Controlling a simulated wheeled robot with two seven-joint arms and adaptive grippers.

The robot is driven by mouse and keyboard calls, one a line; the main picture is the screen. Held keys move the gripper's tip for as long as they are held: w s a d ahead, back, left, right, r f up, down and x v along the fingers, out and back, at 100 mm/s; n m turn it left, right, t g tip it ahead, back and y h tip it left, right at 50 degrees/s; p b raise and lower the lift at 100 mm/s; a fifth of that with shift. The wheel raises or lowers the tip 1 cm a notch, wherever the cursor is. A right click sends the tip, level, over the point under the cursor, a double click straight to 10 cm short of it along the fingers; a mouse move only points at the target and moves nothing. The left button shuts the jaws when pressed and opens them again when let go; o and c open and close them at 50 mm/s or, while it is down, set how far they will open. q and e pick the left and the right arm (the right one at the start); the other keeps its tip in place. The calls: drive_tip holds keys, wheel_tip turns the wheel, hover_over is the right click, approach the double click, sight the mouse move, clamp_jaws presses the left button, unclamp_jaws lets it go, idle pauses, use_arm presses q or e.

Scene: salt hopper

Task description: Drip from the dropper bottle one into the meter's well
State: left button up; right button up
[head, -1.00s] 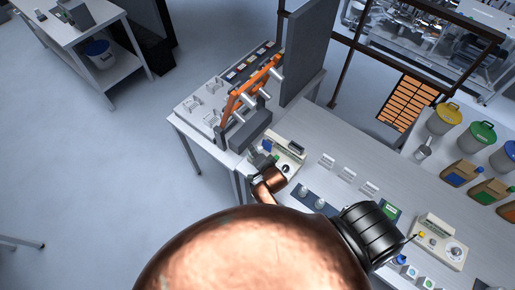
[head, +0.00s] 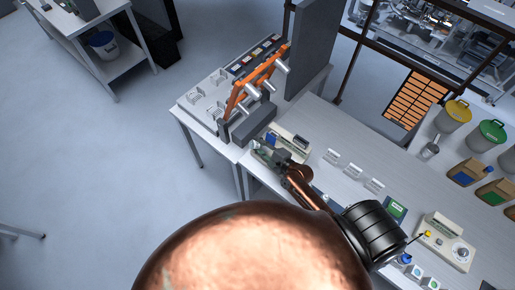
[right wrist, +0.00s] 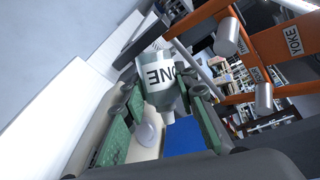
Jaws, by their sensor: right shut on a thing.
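My right gripper (head: 266,156) is shut on dropper bottle one (right wrist: 160,88), a grey-green bottle with a white label reading "ONE" upside down in the right wrist view. The bottle is between the two green finger pads, its narrower end toward the bottom of that view. The cream meter (head: 291,138) is on the bench under and beside the gripper, partly covered by it. In the right wrist view, a pale round part (right wrist: 149,134) and a blue panel (right wrist: 183,138) show behind the fingers. I cannot tell whether drops fall or where the well is. My left gripper is not in view.
An orange frame (head: 262,78) with silver cylinders and a grey block (head: 252,123) stand just beyond the gripper. Several small clear holders (head: 353,170) line the bench to the right. A second cream device (head: 445,241) stands at the right.

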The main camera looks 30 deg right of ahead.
drive_tip(key=shift+r+m+b, duration=0.1)
drive_tip(key=shift+m+b, duration=0.2)
drive_tip(key=shift+b, duration=0.25)
drive_tip(key=shift+r, duration=0.1)
idle(2.4)
